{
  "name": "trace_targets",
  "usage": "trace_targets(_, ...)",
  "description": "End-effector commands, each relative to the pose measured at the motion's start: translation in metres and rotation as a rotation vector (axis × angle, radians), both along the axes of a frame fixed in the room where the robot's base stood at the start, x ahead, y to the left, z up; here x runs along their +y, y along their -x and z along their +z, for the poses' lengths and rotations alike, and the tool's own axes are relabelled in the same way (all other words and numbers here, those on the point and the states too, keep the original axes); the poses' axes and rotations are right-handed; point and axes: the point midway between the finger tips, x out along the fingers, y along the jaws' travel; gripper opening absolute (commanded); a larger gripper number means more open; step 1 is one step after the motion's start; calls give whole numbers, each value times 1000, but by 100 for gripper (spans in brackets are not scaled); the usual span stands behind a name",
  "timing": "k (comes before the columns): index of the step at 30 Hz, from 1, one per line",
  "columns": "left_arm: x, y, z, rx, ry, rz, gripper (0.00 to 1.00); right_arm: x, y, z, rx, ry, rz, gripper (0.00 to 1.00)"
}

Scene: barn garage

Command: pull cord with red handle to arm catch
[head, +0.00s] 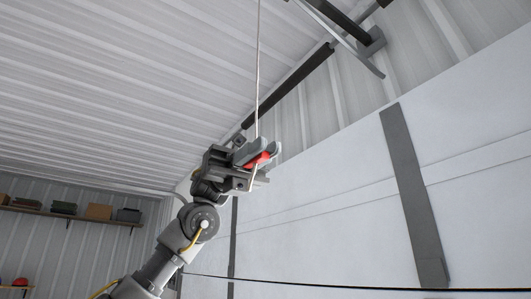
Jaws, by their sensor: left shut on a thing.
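A thin pale cord (258,65) hangs from above the top of the head view, nearly straight down to my left gripper. A red handle (260,159) is at the cord's lower end. My left gripper (262,155) is raised on its arm in the middle of the view and is shut on the red handle, whose red ends show between the fingers. The rest of the handle is hidden by the fingers. A curved grey metal piece (345,42) shows at the top right; I cannot tell whether it is the catch. My right gripper is not in view.
A large white panelled door (330,220) with dark upright strips (412,190) fills the right. A dark rail (290,87) runs up behind the cord. A shelf (70,214) with several boxes hangs far left. A thin dark line (350,287) crosses low.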

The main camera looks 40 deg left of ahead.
Motion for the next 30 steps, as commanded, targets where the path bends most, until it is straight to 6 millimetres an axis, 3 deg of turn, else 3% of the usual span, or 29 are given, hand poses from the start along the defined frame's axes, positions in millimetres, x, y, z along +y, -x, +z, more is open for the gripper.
trace_targets(3,-1,-1,-1,1,-3,-1,0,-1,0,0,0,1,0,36)
trace_targets(4,-1,-1,-1,1,-3,-1,16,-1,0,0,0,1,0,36)
trace_targets(9,-1,-1,-1,1,-3,-2,35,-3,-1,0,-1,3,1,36)
trace_targets(20,7,-3,-1,0,-1,-2,35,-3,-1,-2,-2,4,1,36)
trace_targets(30,70,-17,0,0,2,-2,35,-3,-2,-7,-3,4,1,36)
